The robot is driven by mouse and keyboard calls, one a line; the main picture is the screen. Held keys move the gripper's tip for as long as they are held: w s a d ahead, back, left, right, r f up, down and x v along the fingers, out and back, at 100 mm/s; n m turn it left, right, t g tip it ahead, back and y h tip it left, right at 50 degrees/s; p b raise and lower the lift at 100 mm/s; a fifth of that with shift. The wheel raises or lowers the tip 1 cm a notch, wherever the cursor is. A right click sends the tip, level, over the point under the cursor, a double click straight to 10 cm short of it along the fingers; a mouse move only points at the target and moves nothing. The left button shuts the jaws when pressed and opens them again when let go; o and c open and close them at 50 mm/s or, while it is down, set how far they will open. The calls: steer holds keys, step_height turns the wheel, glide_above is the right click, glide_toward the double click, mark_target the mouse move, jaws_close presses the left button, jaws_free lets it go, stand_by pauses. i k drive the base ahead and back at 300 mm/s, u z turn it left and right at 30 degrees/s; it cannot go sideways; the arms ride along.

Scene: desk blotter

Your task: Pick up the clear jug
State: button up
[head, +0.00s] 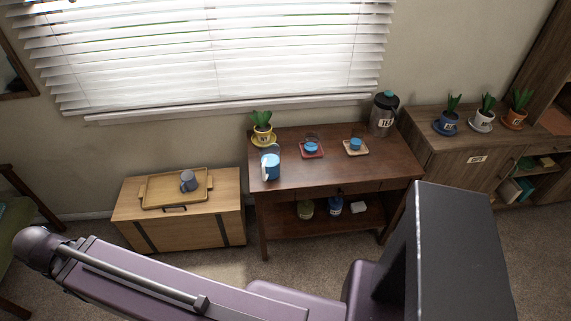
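A jug with blue contents (271,164) stands upright on the left end of the dark wooden table, near its front left corner. It looks like the clear jug; its upper part is pale and its handle side faces the front left. A yellow plant pot (263,136) stands close behind it. My gripper is not in view; only purple links of my arm cross the bottom of the picture, well in front of the table.
The dark table (330,175) also holds two small blue-filled glasses on a red coaster (312,155) and a tan coaster (364,151), and a tea canister (383,115). A low wooden chest (190,230) stands left, bearing a tray (160,201) with a grey mug (188,181).

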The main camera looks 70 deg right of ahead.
mark_target(269, 152)
steer(key=z, duration=1.3)
steer(key=i, duration=0.55)
steer(key=u, duration=0.05)
steer(key=k, duration=0.6)
steer(key=u, duration=0.05)
